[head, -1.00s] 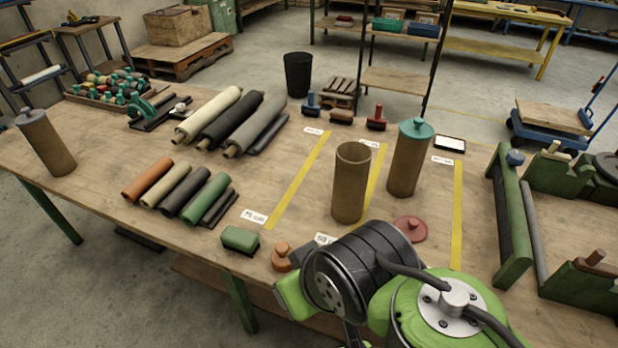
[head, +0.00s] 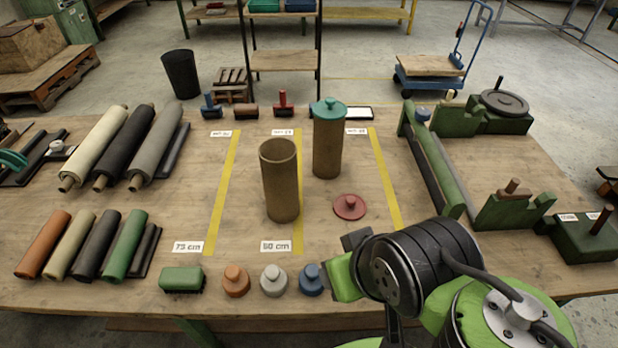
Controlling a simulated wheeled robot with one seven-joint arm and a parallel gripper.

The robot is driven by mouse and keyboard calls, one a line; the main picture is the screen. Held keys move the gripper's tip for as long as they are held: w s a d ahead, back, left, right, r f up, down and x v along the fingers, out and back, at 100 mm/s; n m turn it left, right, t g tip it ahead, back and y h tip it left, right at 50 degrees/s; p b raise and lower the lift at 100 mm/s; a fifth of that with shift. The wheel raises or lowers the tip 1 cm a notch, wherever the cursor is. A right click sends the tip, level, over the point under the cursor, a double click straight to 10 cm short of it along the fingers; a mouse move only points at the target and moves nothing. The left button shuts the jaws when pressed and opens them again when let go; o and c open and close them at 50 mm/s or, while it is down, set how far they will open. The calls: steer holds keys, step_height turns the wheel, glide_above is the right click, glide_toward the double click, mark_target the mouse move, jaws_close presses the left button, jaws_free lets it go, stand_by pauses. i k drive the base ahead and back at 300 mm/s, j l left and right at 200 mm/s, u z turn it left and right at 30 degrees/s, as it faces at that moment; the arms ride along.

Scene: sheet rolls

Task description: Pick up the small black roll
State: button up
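The small black roll (head: 96,246) lies on the left part of the table, in a short row between a beige roll (head: 69,245) and a green roll (head: 123,245). An orange roll (head: 43,244) lies at the left end of that row. A longer black roll (head: 125,147) lies behind, between a cream roll (head: 95,146) and a grey roll (head: 158,146). My black and green arm shows at the lower right, well to the right of the small black roll. I cannot make out my gripper's fingers.
An open brown tube (head: 281,182) and a teal-lidded tube (head: 328,142) stand mid-table. A green brush (head: 181,280) and several knobbed lids, one orange (head: 236,281), line the front edge. Green metal stands (head: 512,207) are at the right.

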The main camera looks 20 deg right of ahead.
mark_target(87, 267)
steer(key=u, duration=1.35)
steer(key=i+j+u, duration=0.15)
steer(key=u, duration=0.35)
steer(key=i+u, duration=0.25)
steer(key=u, duration=0.2)
steer(key=i+u, duration=0.2)
steer(key=u, duration=0.3)
steer(key=i+l+u, duration=0.1)
steer(key=u, duration=0.35)
steer(key=i+l+u, duration=0.2)
steer(key=u, duration=0.3)
steer(key=i+l, duration=0.05)
steer(key=i, duration=0.05)
